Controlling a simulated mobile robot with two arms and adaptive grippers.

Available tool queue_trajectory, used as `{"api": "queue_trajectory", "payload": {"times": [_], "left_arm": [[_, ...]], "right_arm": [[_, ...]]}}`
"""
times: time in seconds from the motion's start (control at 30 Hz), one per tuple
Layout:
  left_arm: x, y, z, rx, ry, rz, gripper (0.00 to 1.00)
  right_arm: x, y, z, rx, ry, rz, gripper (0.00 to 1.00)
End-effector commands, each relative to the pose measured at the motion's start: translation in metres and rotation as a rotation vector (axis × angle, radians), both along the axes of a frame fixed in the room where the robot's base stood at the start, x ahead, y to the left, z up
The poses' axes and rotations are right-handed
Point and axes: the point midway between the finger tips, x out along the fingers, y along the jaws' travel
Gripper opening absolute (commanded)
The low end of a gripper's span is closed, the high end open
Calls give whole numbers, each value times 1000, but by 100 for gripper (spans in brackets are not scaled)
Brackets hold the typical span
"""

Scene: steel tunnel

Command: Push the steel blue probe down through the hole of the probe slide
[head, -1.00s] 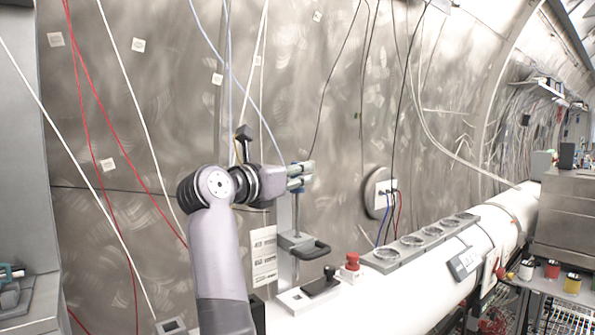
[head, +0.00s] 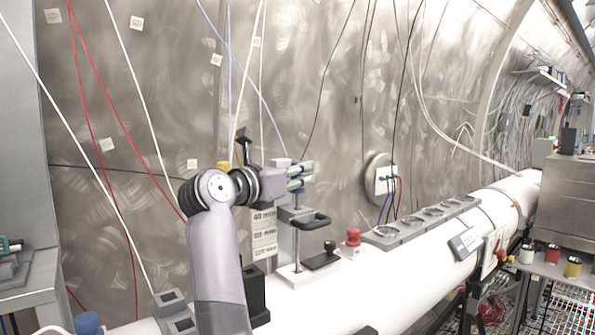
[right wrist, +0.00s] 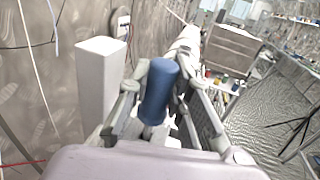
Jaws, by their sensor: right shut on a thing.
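My right gripper (head: 300,178) is shut on the steel blue probe (right wrist: 160,92), whose blue top stands upright between the fingers in the right wrist view. In the head view, a thin rod shows below the fingers, running down to the probe slide's bracket (head: 294,213). The gripper is a short way above that bracket. The slide has a pale upright post, also seen in the right wrist view (right wrist: 99,80), and a black handle (head: 312,222). The hole and the probe's lower tip cannot be made out. My left gripper is not in view.
The slide stands on a white pipe (head: 400,285). A red button (head: 353,237) and a grey rack with round openings (head: 421,222) lie to its right. The steel wall with hanging cables (head: 330,100) is close behind. A steel box (head: 570,205) stands at far right.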

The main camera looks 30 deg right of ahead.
Motion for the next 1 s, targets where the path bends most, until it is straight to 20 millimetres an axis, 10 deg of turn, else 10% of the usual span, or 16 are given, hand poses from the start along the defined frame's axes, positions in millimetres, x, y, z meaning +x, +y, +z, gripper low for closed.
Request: {"api": "queue_trajectory", "payload": {"times": [0.97, 1.0], "left_arm": [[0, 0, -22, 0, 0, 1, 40], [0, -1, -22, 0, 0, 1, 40]], "right_arm": [[0, 0, -30, -1, -1, 0, 0], [0, 0, -30, -1, -1, 0, 21]]}}
